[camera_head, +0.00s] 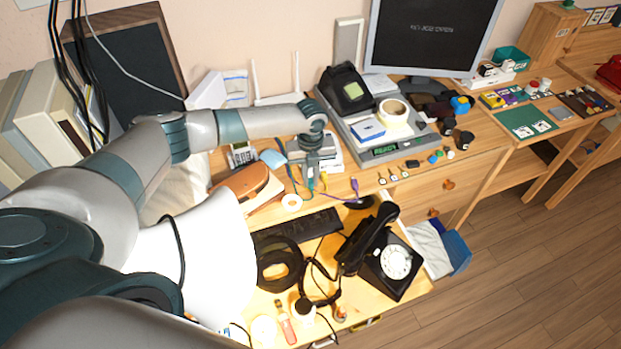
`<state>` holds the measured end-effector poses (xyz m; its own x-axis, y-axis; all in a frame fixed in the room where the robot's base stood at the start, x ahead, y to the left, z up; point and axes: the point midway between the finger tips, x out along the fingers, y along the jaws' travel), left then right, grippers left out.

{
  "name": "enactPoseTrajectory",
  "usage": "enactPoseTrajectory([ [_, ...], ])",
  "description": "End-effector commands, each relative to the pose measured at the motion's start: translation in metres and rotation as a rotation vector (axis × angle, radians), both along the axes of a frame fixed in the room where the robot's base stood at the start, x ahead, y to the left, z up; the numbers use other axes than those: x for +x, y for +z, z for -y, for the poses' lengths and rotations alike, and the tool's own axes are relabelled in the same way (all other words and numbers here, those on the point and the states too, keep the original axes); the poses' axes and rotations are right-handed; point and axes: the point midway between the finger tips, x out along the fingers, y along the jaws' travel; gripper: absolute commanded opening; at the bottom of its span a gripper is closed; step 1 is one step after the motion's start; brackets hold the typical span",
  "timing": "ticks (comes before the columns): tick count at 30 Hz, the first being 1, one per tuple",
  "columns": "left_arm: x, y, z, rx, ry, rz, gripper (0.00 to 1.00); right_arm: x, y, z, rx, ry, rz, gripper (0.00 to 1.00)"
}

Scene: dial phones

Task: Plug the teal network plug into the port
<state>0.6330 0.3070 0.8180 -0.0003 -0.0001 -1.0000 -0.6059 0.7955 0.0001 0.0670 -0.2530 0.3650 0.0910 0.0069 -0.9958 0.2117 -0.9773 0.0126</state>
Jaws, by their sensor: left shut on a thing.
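My left arm reaches in from the left over the desk. Its gripper (310,170) points down beside a pale grey box, with cables around it. The gripper is shut on the teal plug (311,184), which shows as a small teal spot at the fingertips. A yellow plug (323,180) and a purple plug (355,186) show to the right of it. The pale box (331,155) is partly hidden behind my gripper. I cannot make out the port. My right gripper is not in view.
A grey device (399,143) bearing tape and a black unit stands right of my gripper. A brown case (246,184) lies left. Free room near the plugs is small.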

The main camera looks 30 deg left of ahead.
Motion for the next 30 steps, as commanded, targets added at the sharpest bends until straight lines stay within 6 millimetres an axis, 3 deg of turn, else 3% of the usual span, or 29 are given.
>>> enactPoseTrajectory([
  [30,0.0103,-0.0005,-0.0076,0.000,0.000,0.000,0.01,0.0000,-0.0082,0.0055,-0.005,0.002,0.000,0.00],
])
